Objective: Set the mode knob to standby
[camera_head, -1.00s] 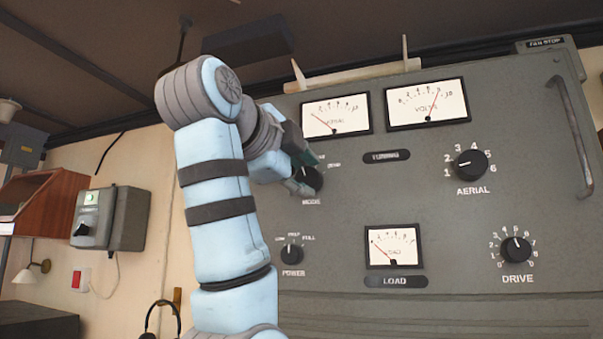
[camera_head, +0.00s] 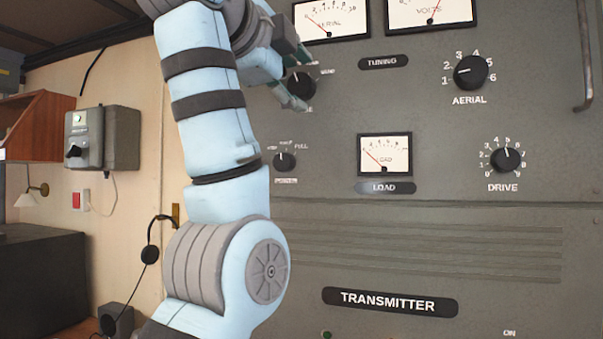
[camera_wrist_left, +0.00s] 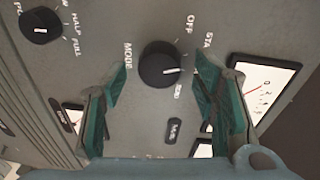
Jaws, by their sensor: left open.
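The mode knob (camera_head: 301,88) is a round black knob on the grey transmitter panel, left of the tuning plate. In the left wrist view the mode knob (camera_wrist_left: 160,65) shows whole, with "MODE", "OFF" and a partly covered "STA..." label around it. Its white pointer line aims right and slightly down in that picture, not at "OFF". My left gripper (camera_head: 304,80) is in front of the knob. In the left wrist view my left gripper (camera_wrist_left: 162,73) is open, with one green-padded finger on each side of the knob and nothing held. Contact cannot be made out. My right gripper is out of view.
The power knob (camera_head: 285,161) sits below the mode knob, the aerial knob (camera_head: 471,72) and drive knob (camera_head: 506,159) to the right. The load meter (camera_head: 385,155) is between.

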